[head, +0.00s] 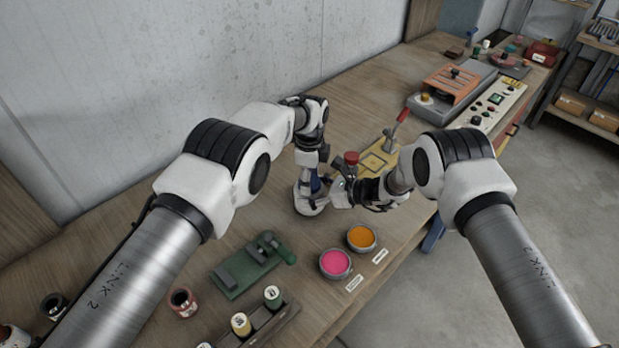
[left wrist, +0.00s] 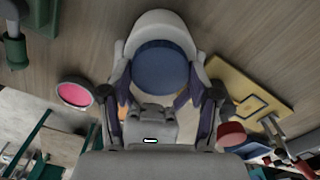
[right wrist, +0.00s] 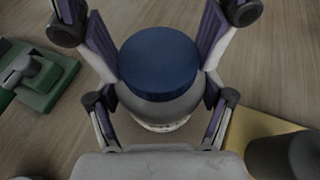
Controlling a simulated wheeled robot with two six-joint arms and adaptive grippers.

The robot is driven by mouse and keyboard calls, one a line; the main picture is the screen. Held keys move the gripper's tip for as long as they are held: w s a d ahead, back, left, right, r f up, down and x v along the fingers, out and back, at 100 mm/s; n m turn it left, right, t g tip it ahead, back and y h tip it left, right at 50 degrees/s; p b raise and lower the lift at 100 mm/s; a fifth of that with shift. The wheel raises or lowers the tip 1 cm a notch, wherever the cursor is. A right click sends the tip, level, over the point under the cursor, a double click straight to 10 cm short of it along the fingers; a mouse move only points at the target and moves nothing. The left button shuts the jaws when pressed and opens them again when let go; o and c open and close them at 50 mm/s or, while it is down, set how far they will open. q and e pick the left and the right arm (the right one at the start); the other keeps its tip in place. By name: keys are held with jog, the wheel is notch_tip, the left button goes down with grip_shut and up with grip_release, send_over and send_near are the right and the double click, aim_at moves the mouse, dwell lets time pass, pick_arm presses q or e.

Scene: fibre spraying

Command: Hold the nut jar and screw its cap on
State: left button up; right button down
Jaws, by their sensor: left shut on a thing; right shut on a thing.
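The nut jar (head: 309,207) stands on the workbench, pale and rounded, partly hidden by my grippers. Its blue cap (right wrist: 159,60) is on top of the jar body (right wrist: 160,107) in the right wrist view; I cannot tell whether a gap remains between them. The cap also shows from above in the left wrist view (left wrist: 160,68). My left gripper (head: 316,180) comes down from above and is shut on the cap, a finger on each side. My right gripper (head: 334,192) comes in from the right, low, and is shut on the jar.
A yellow plate (head: 376,161) lies just behind my right gripper, near a red-handled tool (head: 397,128). Pink (head: 335,263) and orange (head: 361,238) tins stand in front. A green fixture (head: 248,270) is at front left. The bench behind my left gripper is clear.

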pick_arm(q)
jog(key=o, duration=1.4)
jog(key=shift+f, duration=0.15)
jog(key=shift+c, duration=0.2)
notch_tip(320, 180, up, 12)
pick_arm(e)
grip_release()
jog(key=v, duration=1.2)
jog(key=shift+f, duration=0.15)
pick_arm(q)
jog(key=shift+d, duration=0.1)
pick_arm(e)
jog(key=shift+d, duration=0.1)
